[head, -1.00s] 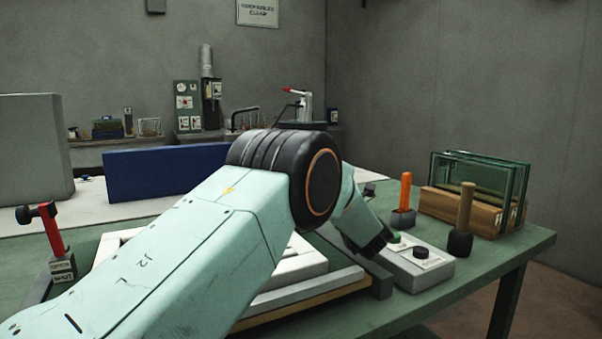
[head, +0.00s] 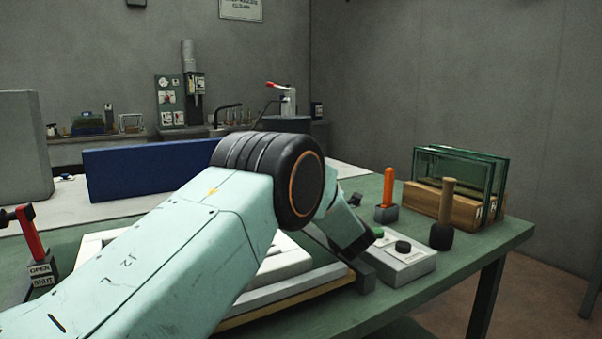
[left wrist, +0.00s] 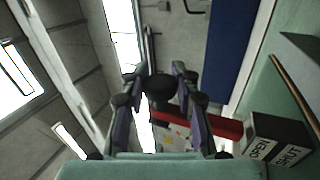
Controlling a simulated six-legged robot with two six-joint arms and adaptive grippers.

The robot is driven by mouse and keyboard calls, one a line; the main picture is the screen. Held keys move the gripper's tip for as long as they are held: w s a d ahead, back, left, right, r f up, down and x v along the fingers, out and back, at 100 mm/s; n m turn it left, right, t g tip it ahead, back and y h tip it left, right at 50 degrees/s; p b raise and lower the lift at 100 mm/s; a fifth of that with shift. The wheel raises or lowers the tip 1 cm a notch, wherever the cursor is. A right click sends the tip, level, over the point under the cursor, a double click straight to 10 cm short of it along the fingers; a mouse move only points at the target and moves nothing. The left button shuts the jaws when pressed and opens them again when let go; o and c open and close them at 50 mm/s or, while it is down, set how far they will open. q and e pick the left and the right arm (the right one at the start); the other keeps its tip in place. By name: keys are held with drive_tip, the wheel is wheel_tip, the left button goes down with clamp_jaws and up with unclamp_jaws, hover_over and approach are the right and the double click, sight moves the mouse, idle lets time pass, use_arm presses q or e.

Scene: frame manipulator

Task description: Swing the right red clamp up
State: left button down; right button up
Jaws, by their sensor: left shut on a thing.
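The right red clamp shows in the left wrist view: a red lever (left wrist: 229,127) rises from a dark block (left wrist: 276,137) labelled OPEN and SHUT, with a black knob (left wrist: 161,88) at its far end. My left gripper (left wrist: 158,75) is shut on that knob, a finger on each side. One finger crosses part of the lever. The view is turned on its side, and the lever looks raised from its block. In the head view my left arm hides this clamp and the gripper. Another red clamp (head: 32,235) stands at the far left, lever up, untouched. My right gripper is not in view.
A pale frame (head: 290,275) lies on the green table under my left arm. A grey button box (head: 403,262), an orange-handled tool (head: 389,186), a wooden-handled tool (head: 446,210) and a rack of glass panes (head: 450,204) stand to the right. A blue panel (head: 150,170) stands behind.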

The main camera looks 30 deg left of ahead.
use_arm(q)
drive_tip(key=c, duration=1)
unclamp_jaws()
drive_tip(key=shift+d+f, duration=0.1)
drive_tip(key=shift+d, duration=0.05)
drive_tip(key=s+d, duration=0.2)
drive_tip(key=d, duration=0.2)
drive_tip(key=s+d, duration=0.2)
drive_tip(key=d, duration=0.2)
drive_tip(key=s+d+f, duration=0.1)
drive_tip(key=s+d, duration=0.2)
drive_tip(key=d, duration=0.1)
drive_tip(key=shift+d, duration=0.4)
